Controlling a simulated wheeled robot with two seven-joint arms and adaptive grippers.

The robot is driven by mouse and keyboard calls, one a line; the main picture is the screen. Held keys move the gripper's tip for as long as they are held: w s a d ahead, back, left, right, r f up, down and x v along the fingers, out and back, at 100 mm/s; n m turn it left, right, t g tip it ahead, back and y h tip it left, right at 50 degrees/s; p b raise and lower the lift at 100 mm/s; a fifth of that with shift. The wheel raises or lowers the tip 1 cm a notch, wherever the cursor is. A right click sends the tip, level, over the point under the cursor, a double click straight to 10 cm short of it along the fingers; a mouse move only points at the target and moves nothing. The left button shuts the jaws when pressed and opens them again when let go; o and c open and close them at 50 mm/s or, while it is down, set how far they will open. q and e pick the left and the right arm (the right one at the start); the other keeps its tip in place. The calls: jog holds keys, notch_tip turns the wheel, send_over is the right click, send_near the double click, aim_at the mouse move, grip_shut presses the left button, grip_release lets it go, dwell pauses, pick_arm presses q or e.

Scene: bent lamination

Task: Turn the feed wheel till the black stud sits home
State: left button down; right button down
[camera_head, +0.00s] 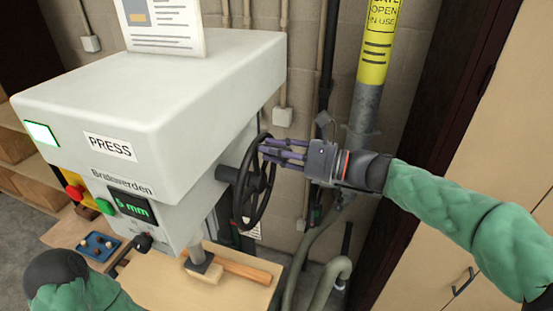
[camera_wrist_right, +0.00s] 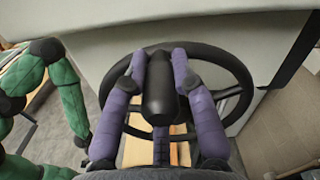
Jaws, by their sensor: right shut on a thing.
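The black feed wheel (camera_head: 240,187) stands on the right side of the grey press (camera_head: 160,95). My right gripper (camera_head: 268,152) has its purple fingers closed around the wheel's black handle (camera_wrist_right: 160,92), near the top of the rim. The wheel's rim (camera_wrist_right: 232,70) shows behind the fingers in the wrist view. Below the press head, a metal ram (camera_head: 195,252) comes down to a small black piece (camera_head: 207,270) by a wooden strip (camera_head: 243,270). I cannot tell whether this piece is the stud, or how it is seated. My left gripper is out of view.
The press display (camera_head: 132,207) reads "5 mm". A red button (camera_head: 74,191) and a green button (camera_head: 104,206) are on the press front. A grey pipe (camera_head: 365,110) stands behind the wheel.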

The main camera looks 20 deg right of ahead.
aim_at(242, 194)
jog(key=s+a+n+b, duration=0.1)
jog(key=b, duration=0.2)
jog(key=s+a+f+n+b, duration=0.1)
jog(key=s+n+b, duration=0.1)
jog(key=b, duration=0.1)
jog(key=s+a+f+n+b, duration=0.1)
jog(key=n+b, duration=0.1)
jog(key=b, duration=0.2)
jog(key=shift+s, duration=0.2)
jog(key=s+f+n+b, duration=0.1)
jog(key=b, duration=0.2)
jog(key=s+a+f+n+b, duration=0.1)
jog(key=n+b, duration=0.1)
jog(key=b, duration=0.2)
jog(key=s+a+f+n+b, duration=0.1)
jog(key=f+n+b, duration=0.1)
jog(key=b, duration=0.1)
jog(key=shift+s+a+f+n+b, duration=0.3)
jog(key=shift+f+n+b, duration=0.35)
jog(key=shift+b, duration=0.8)
jog(key=shift+r, duration=0.15)
jog(key=c, duration=1)
grip_release()
jog(key=shift+s+r, duration=0.1)
jog(key=shift+d, duration=0.15)
jog(key=shift+d, duration=0.15)
jog(key=v, duration=1.1)
jog(key=shift+s+d, duration=0.1)
jog(key=shift+s, duration=0.15)
